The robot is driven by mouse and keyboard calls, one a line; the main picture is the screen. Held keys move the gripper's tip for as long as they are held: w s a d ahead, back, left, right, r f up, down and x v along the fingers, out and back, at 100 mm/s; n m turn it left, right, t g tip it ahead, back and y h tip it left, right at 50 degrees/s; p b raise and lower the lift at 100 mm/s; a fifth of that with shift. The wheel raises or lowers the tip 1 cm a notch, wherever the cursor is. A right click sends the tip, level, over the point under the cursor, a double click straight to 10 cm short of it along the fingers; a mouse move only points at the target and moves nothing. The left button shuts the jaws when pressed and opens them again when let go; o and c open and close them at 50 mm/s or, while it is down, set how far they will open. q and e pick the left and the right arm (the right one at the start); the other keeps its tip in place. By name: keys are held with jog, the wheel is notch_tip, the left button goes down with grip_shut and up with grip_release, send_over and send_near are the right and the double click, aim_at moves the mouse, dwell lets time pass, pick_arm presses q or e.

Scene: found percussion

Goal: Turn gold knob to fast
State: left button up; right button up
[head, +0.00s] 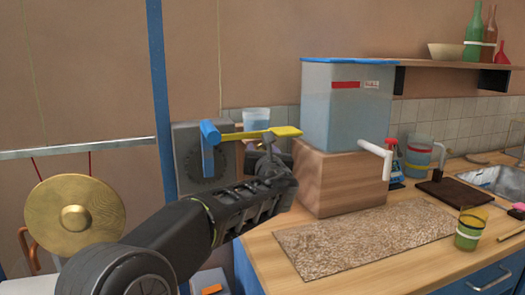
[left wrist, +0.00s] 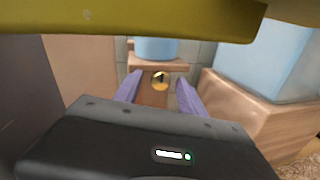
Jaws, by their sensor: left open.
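The gold knob (left wrist: 160,81) shows in the left wrist view as a small round gold disc with a dark mark. It sits on a brown wooden front, below a light blue container (left wrist: 155,48). I cannot read any speed marking. My left gripper (left wrist: 157,93) is open; its two purplish fingers stand on either side of the knob in that view. Whether they touch it I cannot tell. In the head view my left gripper (head: 262,150) reaches in beside the wooden block, and the knob is hidden there. My right gripper is not in view.
A yellow paddle (head: 272,132) on a blue bracket (head: 209,134) passes just above my left gripper. A large clear tank (head: 345,110) stands on a wooden block (head: 345,185) close to its right. A gong (head: 75,215) hangs at left. A speckled mat (head: 360,235) lies on the counter.

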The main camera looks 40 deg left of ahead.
pick_arm(q)
jog(key=shift+c, duration=0.2)
grip_shut()
dwell(0.3)
